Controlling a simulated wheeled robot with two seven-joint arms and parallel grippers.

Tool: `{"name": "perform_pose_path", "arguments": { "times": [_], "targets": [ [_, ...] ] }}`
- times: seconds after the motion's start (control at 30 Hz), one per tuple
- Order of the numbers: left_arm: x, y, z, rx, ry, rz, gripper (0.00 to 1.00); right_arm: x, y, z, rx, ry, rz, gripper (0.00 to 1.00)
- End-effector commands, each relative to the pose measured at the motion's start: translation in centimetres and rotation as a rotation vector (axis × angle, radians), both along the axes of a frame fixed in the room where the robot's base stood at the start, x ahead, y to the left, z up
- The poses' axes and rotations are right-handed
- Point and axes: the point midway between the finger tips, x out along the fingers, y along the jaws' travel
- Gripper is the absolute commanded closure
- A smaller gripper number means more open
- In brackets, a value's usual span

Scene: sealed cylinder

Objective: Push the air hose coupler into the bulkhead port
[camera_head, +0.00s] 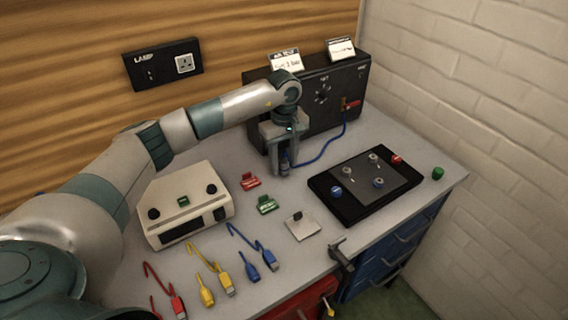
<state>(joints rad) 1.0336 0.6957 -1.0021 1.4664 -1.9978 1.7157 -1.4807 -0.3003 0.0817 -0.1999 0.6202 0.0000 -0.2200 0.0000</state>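My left gripper (283,166) points down over the bench, in front of the left part of a black box (351,77) with an "AIR TEST" card on top. A dark blue piece, apparently the air hose coupler (285,159), sits between its fingers, which look closed on it. A blue hose (325,149) runs from there along the bench to a brass fitting with a red lever (351,105) on the box front. The gripper hides the left part of the box front, and I cannot make out the bulkhead port. My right gripper is not in view.
A white instrument (187,207) stands on the left. A black panel with knobs (365,185) lies on the right. Red (250,181) and green (266,204) clips, a small plate (301,227) and coloured cables lie between and in front. A clamp (342,254) grips the front edge.

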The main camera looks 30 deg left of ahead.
Motion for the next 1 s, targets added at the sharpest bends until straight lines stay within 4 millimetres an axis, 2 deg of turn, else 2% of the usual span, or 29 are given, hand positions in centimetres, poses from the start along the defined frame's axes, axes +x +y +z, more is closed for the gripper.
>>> {"name": "perform_pose_path", "arguments": {
  "times": [0.03, 0.17, 0.47, 1.0],
  "targets": [
    [0.0, 0.0, 0.0, 0.0, 0.0, 0.0, 0.7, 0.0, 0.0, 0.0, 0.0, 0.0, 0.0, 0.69],
    [0.0, 0.0, 0.0, 0.0, 0.0, 0.0, 1.0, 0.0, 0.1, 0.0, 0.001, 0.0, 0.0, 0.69],
    [0.0, 0.0, 0.3, -0.001, -0.001, 0.0, 1.0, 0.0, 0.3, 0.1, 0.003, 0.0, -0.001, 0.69],
    [0.0, 0.0, 2.0, 0.001, -0.001, 0.001, 1.0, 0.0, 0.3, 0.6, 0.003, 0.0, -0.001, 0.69]
  ]
}}
